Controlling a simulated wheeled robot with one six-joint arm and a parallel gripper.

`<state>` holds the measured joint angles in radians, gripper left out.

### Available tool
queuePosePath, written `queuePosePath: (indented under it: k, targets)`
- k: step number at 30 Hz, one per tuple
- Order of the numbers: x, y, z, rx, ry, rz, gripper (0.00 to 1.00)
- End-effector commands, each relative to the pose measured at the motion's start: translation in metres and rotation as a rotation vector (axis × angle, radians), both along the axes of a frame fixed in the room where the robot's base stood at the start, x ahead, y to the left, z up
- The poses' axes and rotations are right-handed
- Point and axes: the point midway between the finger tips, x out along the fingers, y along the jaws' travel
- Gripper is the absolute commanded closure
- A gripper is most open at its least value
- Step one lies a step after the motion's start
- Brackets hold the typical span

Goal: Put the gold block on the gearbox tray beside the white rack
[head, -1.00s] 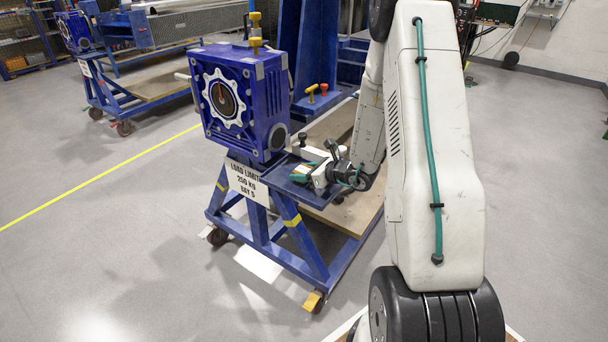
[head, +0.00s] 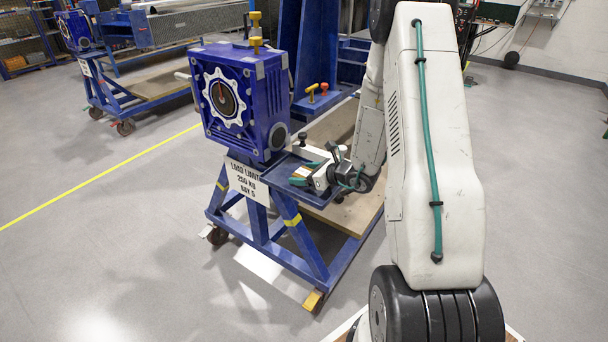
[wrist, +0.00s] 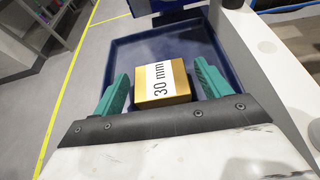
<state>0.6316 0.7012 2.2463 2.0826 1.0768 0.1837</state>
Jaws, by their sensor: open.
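The gold block (wrist: 163,83) has a white label reading "30 mm". In the wrist view it rests on the blue gearbox tray (wrist: 128,45), near the tray's front edge. My gripper (wrist: 160,88) is open, with one teal fingertip on each side of the block and a visible gap on both sides. In the head view my gripper (head: 308,176) is over the small blue tray (head: 317,198) beside the gearbox (head: 238,100). The block is small there and partly hidden by the gripper. I cannot make out the white rack for certain.
The blue wheeled stand (head: 266,218) carries the gearbox and a load limit sign (head: 246,182). A wooden board (head: 350,215) lies on its lower frame. A white surface (wrist: 255,50) stands close to the tray's right in the wrist view. Open floor lies to the left.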

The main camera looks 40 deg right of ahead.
Motion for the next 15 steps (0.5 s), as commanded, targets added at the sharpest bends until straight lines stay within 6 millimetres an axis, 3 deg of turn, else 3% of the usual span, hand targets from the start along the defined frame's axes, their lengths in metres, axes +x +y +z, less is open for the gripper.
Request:
queuePosePath:
  k: [15]
  targets:
    - [-0.087, -0.033, 0.038, 0.0, 0.0, -0.004, 0.24]
